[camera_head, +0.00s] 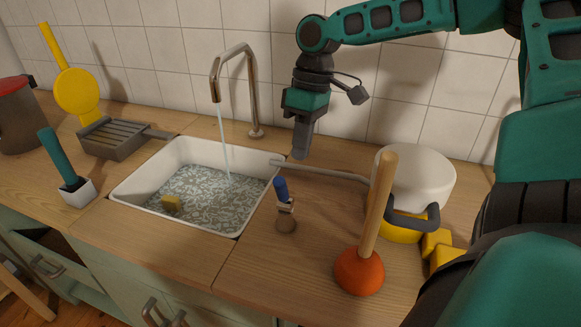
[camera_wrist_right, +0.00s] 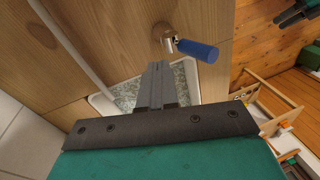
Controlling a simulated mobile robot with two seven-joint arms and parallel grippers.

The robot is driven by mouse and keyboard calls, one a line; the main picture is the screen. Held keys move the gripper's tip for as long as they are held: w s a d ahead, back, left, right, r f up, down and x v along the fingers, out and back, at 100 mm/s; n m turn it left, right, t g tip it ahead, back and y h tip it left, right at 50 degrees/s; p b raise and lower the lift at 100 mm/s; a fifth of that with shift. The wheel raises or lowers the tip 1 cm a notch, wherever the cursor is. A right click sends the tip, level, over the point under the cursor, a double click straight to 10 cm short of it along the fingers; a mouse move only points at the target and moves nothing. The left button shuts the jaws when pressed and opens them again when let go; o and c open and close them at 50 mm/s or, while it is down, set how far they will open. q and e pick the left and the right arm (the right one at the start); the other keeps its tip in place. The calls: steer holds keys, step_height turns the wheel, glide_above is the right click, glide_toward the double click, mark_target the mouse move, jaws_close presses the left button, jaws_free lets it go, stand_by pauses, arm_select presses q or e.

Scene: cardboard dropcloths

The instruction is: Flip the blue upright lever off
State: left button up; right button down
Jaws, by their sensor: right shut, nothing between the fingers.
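The blue lever (camera_head: 281,189) stands upright on a small metal base (camera_head: 286,217) on the counter, just right of the sink. In the right wrist view the blue lever (camera_wrist_right: 198,50) shows beyond the fingertips, to their right. My right gripper (camera_head: 300,153) hangs pointing down above the counter behind the lever, apart from it. Its fingers (camera_wrist_right: 156,70) are shut with nothing between them. Water runs from the tap (camera_head: 246,62) into the sink (camera_head: 132,190). My left gripper does not show in the head view.
An orange plunger (camera_head: 359,271) with a wooden handle stands right of the lever. A white pot (camera_head: 425,178) with a long handle (camera_head: 318,170) sits behind it, its handle reaching towards the sink's edge. Yellow blocks (camera_head: 436,243) lie at the right. The counter in front of the lever is clear.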

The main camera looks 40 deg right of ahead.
mark_target(282, 194)
steer(key=a+f, duration=0.1)
steer(key=s+a+f, duration=0.1)
steer(key=a, duration=0.1)
steer(key=shift+a+f, duration=0.15)
steer(key=shift+a, duration=0.15)
steer(key=shift+a+f, duration=0.1)
steer(key=shift+a, duration=0.05)
